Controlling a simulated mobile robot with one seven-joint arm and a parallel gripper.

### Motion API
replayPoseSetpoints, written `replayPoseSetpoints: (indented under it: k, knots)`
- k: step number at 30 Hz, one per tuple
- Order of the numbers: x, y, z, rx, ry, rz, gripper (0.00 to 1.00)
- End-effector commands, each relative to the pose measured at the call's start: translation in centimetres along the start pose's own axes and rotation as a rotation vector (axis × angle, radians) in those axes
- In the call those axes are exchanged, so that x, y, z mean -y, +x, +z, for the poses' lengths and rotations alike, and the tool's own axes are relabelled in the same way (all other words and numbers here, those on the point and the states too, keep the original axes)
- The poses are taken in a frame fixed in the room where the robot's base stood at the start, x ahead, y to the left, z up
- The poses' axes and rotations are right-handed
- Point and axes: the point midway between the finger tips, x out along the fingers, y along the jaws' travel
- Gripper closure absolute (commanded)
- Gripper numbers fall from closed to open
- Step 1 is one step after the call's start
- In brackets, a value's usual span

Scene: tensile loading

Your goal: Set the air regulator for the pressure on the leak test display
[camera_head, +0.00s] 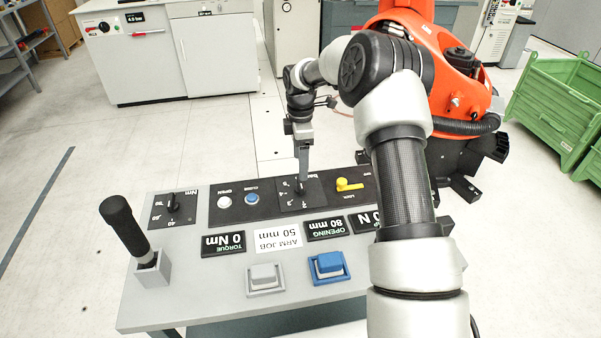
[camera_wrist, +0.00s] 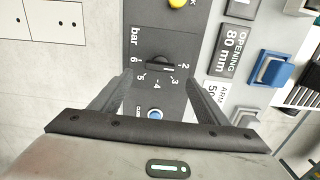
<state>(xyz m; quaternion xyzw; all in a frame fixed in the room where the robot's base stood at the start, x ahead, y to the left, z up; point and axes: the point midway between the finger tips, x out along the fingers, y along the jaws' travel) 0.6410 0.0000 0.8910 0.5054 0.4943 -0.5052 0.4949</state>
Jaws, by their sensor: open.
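The air regulator (camera_wrist: 158,64) is a dark knob on a black plate marked bar, with a scale showing 2 to 6. In the wrist view its pale-edged pointer seems turned towards the 2; the exact setting is hard to tell. My gripper (camera_head: 303,178) is over this dial, pointing down. In the wrist view my gripper (camera_wrist: 158,80) has its two fingers apart, one on each side of the knob, with nothing held. Contact cannot be told. A small black display (camera_head: 135,17) on the white cabinet at the back left reads 4.0 bar.
The grey panel (camera_head: 193,290) also carries a black-handled lever (camera_head: 124,226), an Nm dial (camera_head: 173,204), white and blue buttons, a yellow lever (camera_head: 349,185), several text displays, and grey and blue rocker switches (camera_head: 328,266). A green crate (camera_head: 556,105) stands right.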

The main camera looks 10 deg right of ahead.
Motion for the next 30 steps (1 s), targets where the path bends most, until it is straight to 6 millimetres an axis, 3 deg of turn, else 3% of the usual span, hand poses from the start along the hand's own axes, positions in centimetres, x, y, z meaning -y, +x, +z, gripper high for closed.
replayPoseSetpoints:
  k: [6, 12, 18, 27, 30]
  knots:
    - [-0.1, -5.5, 0.0, -0.001, 0.002, 0.005, 0.31]
    - [-0.1, -8.7, 0.0, 0.0, 0.0, 0.003, 0.31]
    - [0.0, -9.8, 0.0, 0.0, 0.0, 0.001, 0.31]
    - [0.0, -10.0, 0.0, 0.0, 0.001, 0.001, 0.31]
    - [0.4, -11.5, -0.2, 0.007, 0.022, 0.013, 0.31]
